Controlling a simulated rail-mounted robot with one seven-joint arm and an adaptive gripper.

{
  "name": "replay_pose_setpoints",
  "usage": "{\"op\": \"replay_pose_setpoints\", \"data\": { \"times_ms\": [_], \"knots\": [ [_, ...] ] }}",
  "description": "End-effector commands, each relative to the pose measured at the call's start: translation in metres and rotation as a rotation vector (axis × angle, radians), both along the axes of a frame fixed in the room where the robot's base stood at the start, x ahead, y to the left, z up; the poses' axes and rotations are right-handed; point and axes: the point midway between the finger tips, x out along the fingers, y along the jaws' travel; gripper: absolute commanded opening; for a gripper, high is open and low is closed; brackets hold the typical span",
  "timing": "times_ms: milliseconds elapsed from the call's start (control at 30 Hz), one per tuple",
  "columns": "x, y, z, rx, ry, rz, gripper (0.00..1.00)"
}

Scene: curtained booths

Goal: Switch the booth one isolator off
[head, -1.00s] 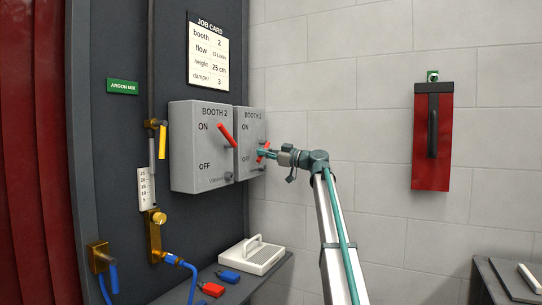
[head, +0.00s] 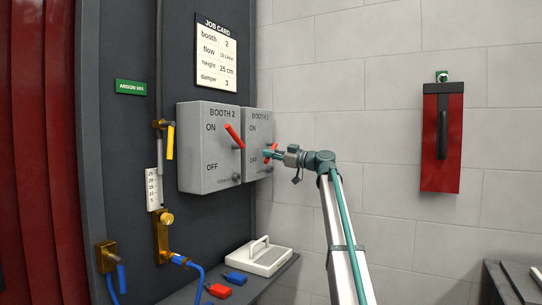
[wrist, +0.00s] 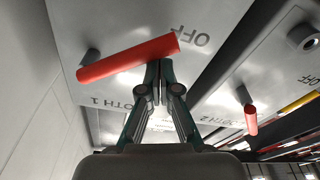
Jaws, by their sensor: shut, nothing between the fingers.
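The booth one isolator (head: 259,125) is the farther grey box on the dark panel; the wrist view shows its face (wrist: 75,25) upside down, marked BOOTH 1 and OFF. Its red handle (wrist: 125,58) slants from its pivot side toward the OFF mark. In the head view this handle (head: 274,147) is partly hidden by my gripper (head: 267,154). My gripper is shut and empty, its fingertips (wrist: 160,64) at the handle beside its OFF end. I cannot tell whether they touch it. The ON mark is hidden in the wrist view.
The booth two isolator (head: 207,180) stands just left, its red handle (head: 234,136) pointing up toward ON. Below is a shelf with a pale handled block (head: 268,262) and red and blue tags (head: 219,291). A red box (head: 440,170) hangs on the right wall.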

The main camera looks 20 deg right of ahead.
Motion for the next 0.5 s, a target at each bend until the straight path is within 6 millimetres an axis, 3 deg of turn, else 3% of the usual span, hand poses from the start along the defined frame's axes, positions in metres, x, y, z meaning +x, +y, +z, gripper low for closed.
{"op": "replay_pose_setpoints", "data": {
  "times_ms": [200, 500],
  "knots": [
    [-0.015, 0.019, 0.029, 0.0, -0.008, 0.002, 0.0],
    [-0.057, -0.035, 0.02, 0.003, -0.006, 0.0, 0.0]
  ]
}}
